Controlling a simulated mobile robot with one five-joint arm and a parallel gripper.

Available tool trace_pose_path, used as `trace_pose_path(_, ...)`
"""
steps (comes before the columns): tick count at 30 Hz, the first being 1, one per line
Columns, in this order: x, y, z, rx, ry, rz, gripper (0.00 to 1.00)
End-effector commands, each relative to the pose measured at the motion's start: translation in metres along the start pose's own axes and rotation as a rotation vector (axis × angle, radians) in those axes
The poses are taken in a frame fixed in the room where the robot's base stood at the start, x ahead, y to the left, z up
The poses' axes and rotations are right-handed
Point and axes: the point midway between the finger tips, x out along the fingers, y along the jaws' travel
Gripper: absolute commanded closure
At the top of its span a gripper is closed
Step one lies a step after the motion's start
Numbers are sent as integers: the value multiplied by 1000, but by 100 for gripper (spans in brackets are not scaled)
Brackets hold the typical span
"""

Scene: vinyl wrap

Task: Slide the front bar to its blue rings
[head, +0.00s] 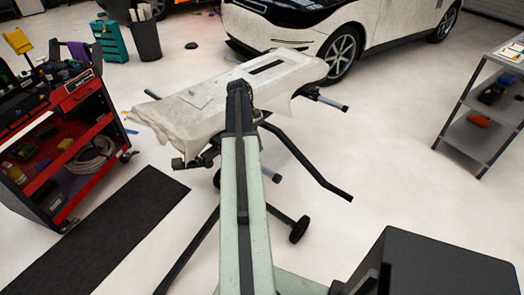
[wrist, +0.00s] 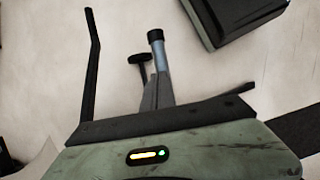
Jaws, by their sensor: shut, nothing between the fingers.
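A work stand (head: 297,221) carries a long panel wrapped in pale film (head: 215,92). A grey-blue tube with a dark end (head: 270,173) sticks out below the panel, and another (head: 330,102) sticks out at its right. A black bent bar (head: 310,165) reaches out from the stand. In the wrist view, a grey-blue tube with a black cap (wrist: 157,55) rises beside my gripper's grey fingers (wrist: 150,97), which are shut and seem empty. I cannot tell whether they touch. My arm hides part of the stand. I cannot make out blue rings or single out the front bar.
A red tool cart (head: 82,95) stands at the left, with a dark mat (head: 120,225) beside it. A white car (head: 385,30) is behind the stand. A grey shelf (head: 475,130) is at the right. Open floor lies between stand and shelf.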

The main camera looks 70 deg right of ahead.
Motion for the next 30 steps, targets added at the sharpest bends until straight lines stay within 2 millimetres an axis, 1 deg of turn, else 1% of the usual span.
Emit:
trace_pose_path(1, 17, -1, -3, 1, 0, 0, 100)
trace_pose_path(11, 90, -1, -4, 2, 0, 0, 100)
trace_pose_path(12, 92, -1, 2, 2, 0, -1, 100)
trace_pose_path(13, 88, -2, 12, 4, 1, -1, 100)
trace_pose_path(15, 91, -2, 25, 4, 1, -1, 100)
trace_pose_path(18, 95, -1, 34, 3, 2, 0, 100)
trace_pose_path(21, 96, 0, 38, 2, 1, 0, 100)
trace_pose_path(28, 96, 0, 38, 2, 1, 0, 100)
trace_pose_path(30, 97, 0, 41, 3, 1, -1, 100)
